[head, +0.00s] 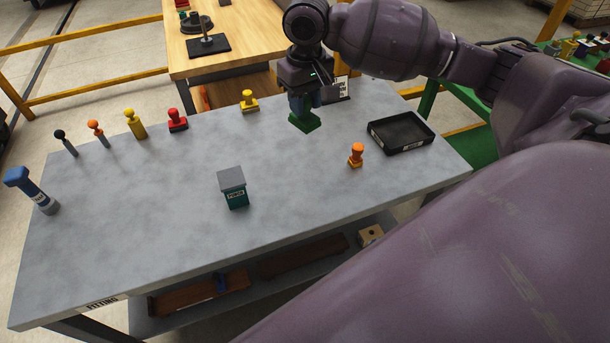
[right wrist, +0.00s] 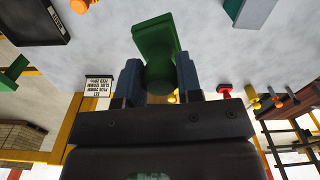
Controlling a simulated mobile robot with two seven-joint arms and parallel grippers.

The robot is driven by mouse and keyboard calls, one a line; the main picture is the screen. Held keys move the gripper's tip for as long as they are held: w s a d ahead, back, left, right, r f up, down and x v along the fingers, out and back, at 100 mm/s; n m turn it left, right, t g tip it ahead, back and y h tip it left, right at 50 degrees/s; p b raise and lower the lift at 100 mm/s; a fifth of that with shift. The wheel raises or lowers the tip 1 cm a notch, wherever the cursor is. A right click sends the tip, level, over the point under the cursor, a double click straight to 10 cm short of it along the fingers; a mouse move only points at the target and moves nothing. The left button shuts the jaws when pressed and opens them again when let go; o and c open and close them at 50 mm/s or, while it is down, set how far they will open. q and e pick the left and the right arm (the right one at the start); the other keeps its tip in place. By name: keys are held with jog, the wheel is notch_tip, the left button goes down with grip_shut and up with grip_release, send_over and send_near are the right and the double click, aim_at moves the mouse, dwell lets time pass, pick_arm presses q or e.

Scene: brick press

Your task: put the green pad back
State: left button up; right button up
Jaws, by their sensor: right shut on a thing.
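The green pad (head: 304,124) has a rectangular base and a rounded grip. It is at the back of the grey table (head: 150,230), right of the middle. My right gripper (head: 304,103) is above it and shut on its grip. In the right wrist view the pad (right wrist: 156,40) shows between the two blue fingers (right wrist: 158,80), its base pointing away from the palm. I cannot tell whether the base touches the table. My left gripper is not in view.
A black tray (head: 428,131) and an orange stamp (head: 356,155) stand right of the pad. A yellow stamp (head: 249,101) and red stamp (head: 178,121) are left. A small sign (right wrist: 98,85) is near the gripper.

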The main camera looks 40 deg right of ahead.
jog(key=shift+f, duration=0.2)
notch_tip(320, 180, down, 19)
jog(key=b, duration=0.3)
jog(key=shift+b, duration=0.3)
jog(key=shift+f, duration=0.35)
jog(key=shift+f, duration=0.1)
